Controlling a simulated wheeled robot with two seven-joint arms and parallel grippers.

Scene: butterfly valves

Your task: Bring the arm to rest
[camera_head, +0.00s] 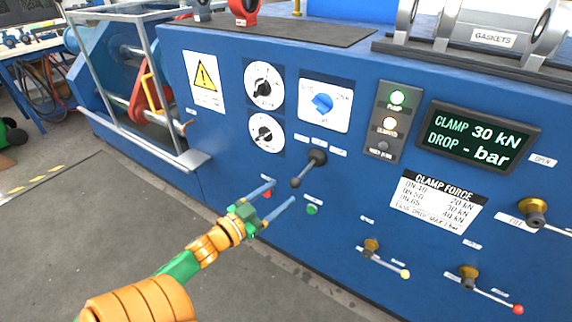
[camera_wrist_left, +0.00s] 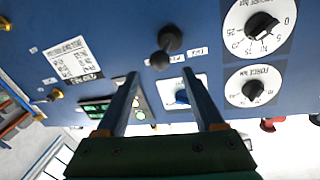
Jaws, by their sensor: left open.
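My left gripper (camera_head: 282,197) is open and empty in front of the blue panel, its two blue fingers spread apart. In the left wrist view (camera_wrist_left: 158,78) its fingers point at the panel with nothing between the tips. A black lever with a ball knob (camera_head: 309,168) stands on the panel just beyond the fingertips. It also shows in the left wrist view (camera_wrist_left: 166,47), near the fingertips, and no contact can be made out. A red button (camera_head: 267,194) and a green button (camera_head: 312,209) sit low on the panel near the fingers. My right gripper does not show.
The panel carries two round dials (camera_head: 264,85), a blue selector knob (camera_head: 323,103), a lamp strip (camera_head: 390,120) and a display reading CLAMP 30 kN (camera_head: 478,136). Several valve levers (camera_head: 383,258) stick out at the lower right. The grey floor (camera_head: 90,240) at left is clear.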

